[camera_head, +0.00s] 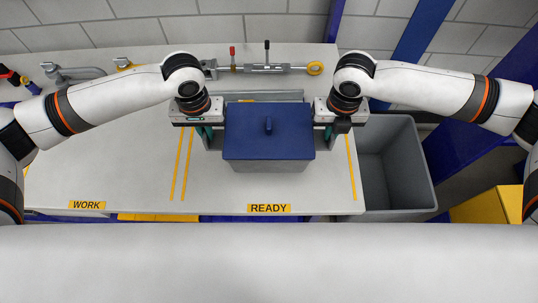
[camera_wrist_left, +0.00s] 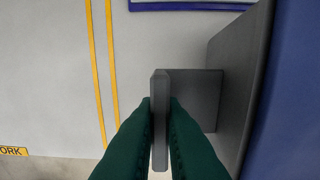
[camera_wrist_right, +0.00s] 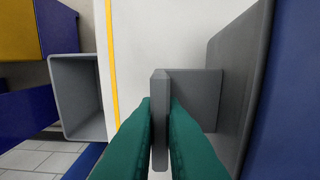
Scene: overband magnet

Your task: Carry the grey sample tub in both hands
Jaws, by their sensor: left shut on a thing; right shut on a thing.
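My right gripper (camera_head: 328,133) is at the right side, shut on the other grey handle (camera_wrist_right: 160,115) in the right wrist view. Whether the tub touches the bench is hard to tell.
The bench top (camera_head: 110,165) is clear to the left, with yellow lines and a WORK label (camera_head: 87,205). A rod with red and black levers (camera_head: 267,68) lies behind the tub. A grey open bin (camera_head: 400,165) stands right of the bench. A yellow box (camera_head: 488,205) is further right.

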